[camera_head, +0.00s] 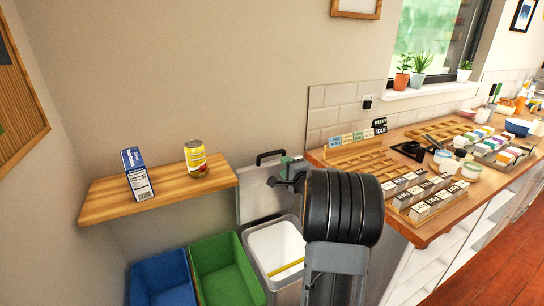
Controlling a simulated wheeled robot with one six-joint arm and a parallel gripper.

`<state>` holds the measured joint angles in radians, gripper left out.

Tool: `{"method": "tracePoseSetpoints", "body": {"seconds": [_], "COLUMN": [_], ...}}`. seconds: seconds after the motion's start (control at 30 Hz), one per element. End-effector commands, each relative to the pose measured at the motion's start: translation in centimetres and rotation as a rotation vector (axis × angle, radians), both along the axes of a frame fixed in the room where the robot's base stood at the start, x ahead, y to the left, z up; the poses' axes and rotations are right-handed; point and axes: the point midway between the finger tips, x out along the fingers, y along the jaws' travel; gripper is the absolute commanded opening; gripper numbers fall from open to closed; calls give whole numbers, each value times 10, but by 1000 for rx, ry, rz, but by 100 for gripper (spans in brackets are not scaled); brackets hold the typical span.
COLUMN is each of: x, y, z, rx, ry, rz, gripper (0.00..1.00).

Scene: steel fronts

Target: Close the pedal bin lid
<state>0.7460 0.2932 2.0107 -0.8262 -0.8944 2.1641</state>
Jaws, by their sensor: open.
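The pedal bin (275,247) stands on the floor below the shelf's right end, with a pale inside and a yellow strip showing in it. Its grey lid (252,200) is open and stands roughly upright against the wall behind the bin. My dark arm hides the bin's right side and part of the lid's right edge.
A blue bin (163,280) and a green bin (226,270) stand left of the pedal bin. A wooden shelf (160,187) above them holds a blue-and-white box (137,174) and a yellow can (196,158). A crowded wooden counter (345,183) lies to the right.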

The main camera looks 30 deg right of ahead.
Motion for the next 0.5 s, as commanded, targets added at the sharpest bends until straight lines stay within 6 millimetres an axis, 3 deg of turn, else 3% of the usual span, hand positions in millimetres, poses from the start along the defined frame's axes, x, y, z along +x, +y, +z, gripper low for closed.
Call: {"method": "tracePoseSetpoints", "body": {"seconds": [0.3, 0.5], "x": [62, 91], "y": [-7, -11], "z": [-2, -2], "rx": [-2, -2], "ry": [1, 0], "rz": [2, 1], "gripper": [44, 44]}}
